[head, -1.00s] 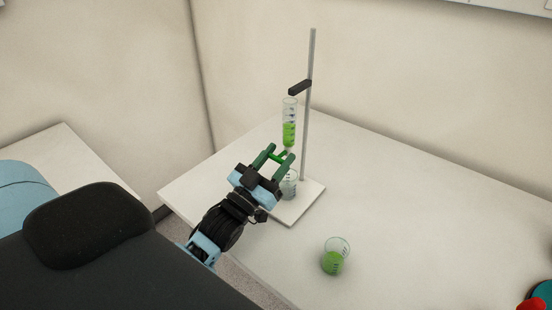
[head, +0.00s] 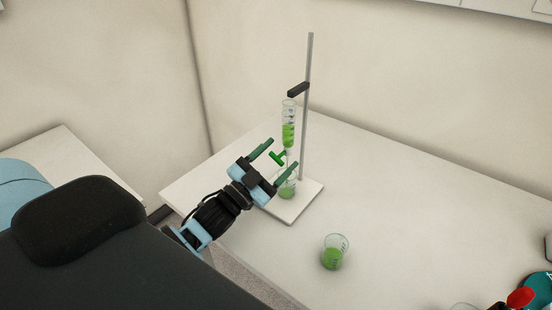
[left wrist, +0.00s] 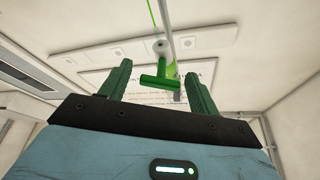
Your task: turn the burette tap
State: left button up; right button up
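The burette (head: 289,112) is a clear tube with green liquid, held upright by a dark clamp (head: 298,89) on a grey rod. Its green T-shaped tap (head: 277,157) sits below the liquid. My left gripper (head: 283,153) is open, with one green finger on each side of the tap. In the left wrist view the tap handle (left wrist: 160,81) lies between the spread fingers, with gaps on both sides. A beaker (head: 287,187) with green liquid stands under the burette, partly hidden by a finger. My right gripper is not in view.
The stand's white base (head: 308,200) rests on the white table (head: 400,200). A second beaker with green liquid (head: 334,254) stands nearer the front edge. A red object (head: 520,297) and a teal one (head: 541,288) show at the lower right. The table's right side is largely clear.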

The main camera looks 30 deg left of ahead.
pick_arm(q)
jog(key=b+v, duration=0.1)
jog(key=v, duration=0.6)
jog(key=shift+s+f+b, duration=0.15)
jog(key=shift+s+b, duration=0.2)
jog(key=shift+b, duration=0.05)
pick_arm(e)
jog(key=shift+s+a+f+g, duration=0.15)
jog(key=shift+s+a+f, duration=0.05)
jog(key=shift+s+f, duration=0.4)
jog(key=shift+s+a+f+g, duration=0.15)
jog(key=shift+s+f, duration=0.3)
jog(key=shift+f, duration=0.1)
pick_arm(q)
jog(key=shift+a, duration=0.1)
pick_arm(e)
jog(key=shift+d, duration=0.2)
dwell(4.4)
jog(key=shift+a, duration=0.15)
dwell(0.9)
